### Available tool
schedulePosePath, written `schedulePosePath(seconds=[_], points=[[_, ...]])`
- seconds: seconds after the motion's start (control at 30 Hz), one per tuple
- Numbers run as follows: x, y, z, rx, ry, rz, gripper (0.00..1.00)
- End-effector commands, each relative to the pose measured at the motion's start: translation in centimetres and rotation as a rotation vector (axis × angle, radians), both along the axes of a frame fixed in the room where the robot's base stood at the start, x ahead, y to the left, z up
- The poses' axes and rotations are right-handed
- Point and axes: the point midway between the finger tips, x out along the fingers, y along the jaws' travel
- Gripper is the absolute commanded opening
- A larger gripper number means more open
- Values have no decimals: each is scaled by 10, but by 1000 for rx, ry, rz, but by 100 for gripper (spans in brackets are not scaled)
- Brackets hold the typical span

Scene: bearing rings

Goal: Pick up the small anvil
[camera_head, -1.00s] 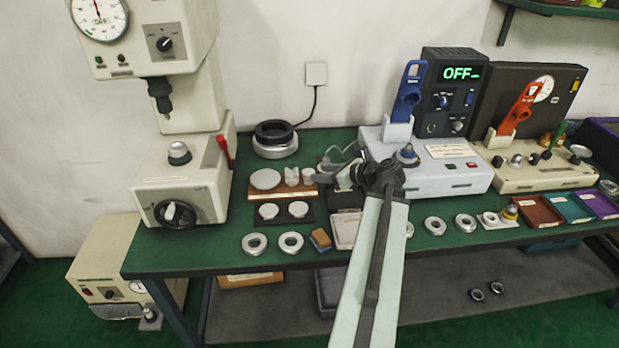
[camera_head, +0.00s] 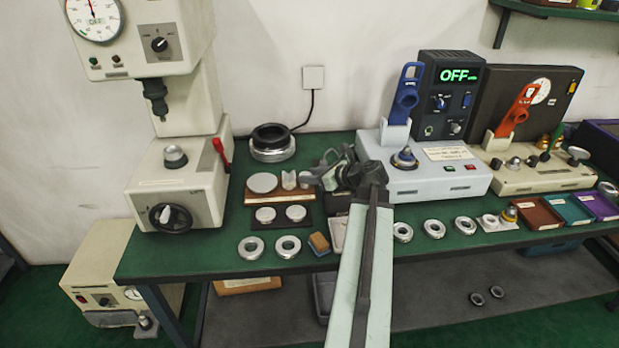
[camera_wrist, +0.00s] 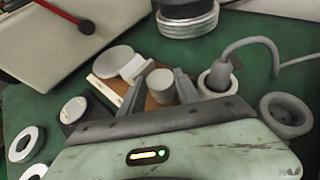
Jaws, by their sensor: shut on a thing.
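The small anvil, a short grey cylinder (camera_wrist: 160,82), stands at the right end of a wooden board (camera_head: 275,199). My gripper (camera_wrist: 159,90) has its fingers on both sides of the anvil and is shut on it. In the head view my gripper (camera_head: 309,180) reaches the board's right end from the right and hides most of the anvil. Any gap between the anvil and the board cannot be made out. A notched block (camera_wrist: 133,68) and a wide grey disc (camera_wrist: 113,58) sit left of the anvil on the board, close to the left finger.
A black-and-silver ring stack (camera_head: 272,150) stands behind the board. Two pale discs on a dark plate (camera_head: 281,220) and several bearing rings (camera_head: 251,248) lie in front. A white heater unit (camera_head: 430,178) stands to the right, a press (camera_head: 185,190) to the left.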

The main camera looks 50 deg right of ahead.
Motion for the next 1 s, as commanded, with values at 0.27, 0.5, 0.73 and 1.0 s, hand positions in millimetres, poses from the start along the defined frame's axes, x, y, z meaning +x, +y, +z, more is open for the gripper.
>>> schedulePosePath(seconds=[0.27, 0.5, 0.73, 1.0], points=[[0, 0, 42, 1, -1, -1, 0], [0, -1, 92, 1, -1, -1, 0], [-1, -1, 103, 0, -1, -2, 0], [-1, -1, 136, 1, -1, -3, 0]])
